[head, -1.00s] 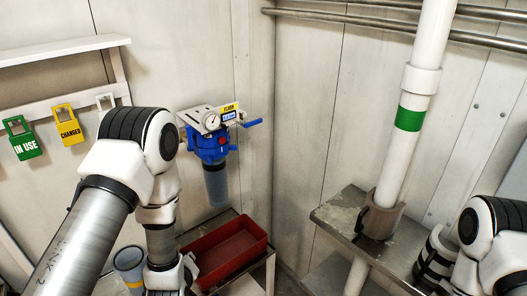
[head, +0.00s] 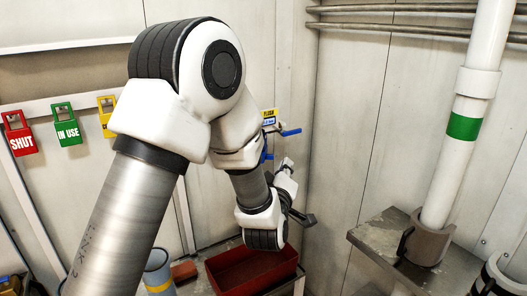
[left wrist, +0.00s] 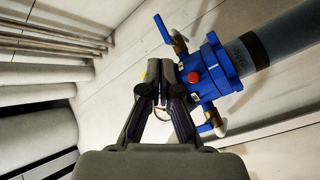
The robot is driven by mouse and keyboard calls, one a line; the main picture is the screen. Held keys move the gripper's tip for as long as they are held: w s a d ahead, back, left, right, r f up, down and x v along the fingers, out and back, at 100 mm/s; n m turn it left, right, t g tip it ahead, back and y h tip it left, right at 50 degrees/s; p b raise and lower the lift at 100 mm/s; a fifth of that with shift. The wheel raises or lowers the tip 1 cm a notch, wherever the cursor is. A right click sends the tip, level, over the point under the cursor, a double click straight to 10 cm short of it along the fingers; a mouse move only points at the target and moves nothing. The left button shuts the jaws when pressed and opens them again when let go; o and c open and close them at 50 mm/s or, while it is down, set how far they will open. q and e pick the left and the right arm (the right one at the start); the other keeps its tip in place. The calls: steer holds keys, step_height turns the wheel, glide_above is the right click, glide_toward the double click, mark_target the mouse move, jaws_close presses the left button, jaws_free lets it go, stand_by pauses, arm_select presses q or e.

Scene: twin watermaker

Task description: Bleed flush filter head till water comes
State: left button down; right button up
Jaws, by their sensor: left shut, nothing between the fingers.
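The blue filter head (left wrist: 213,68) fills the upper right of the left wrist view, with a red button (left wrist: 193,77) on its face and a dark grey bowl (left wrist: 288,42). A blue lever handle (left wrist: 162,28) sits on a brass fitting beside it. In the head view my arm hides most of the head; a yellow and blue label (head: 269,117) and a blue handle (head: 291,132) show past it. My left gripper (left wrist: 166,68) is shut and empty, its fingertips close beside the red button in the picture; contact cannot be told. My right gripper is out of view.
A red tray (head: 226,277) stands below the left gripper. Red, green and yellow tags (head: 66,132) hang on the left wall. A white pipe (head: 471,90) stands in a holder on a metal bench (head: 375,240) at right.

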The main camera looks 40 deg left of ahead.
arm_select(q)
steer(key=w+a+p, duration=0.2)
steer(key=w+a, duration=0.1)
steer(key=a, duration=0.5)
steer(key=shift+w, duration=0.15)
steer(key=shift+a, duration=0.2)
stand_by(1.3)
steer(key=shift+w+a, duration=0.15)
steer(key=shift+a, duration=0.1)
steer(key=shift+w+a, duration=0.15)
steer(key=shift+a, duration=0.25)
stand_by(0.6)
steer(key=shift+d, duration=0.15)
steer(key=shift+s+d, duration=0.35)
steer(key=shift+d, duration=0.3)
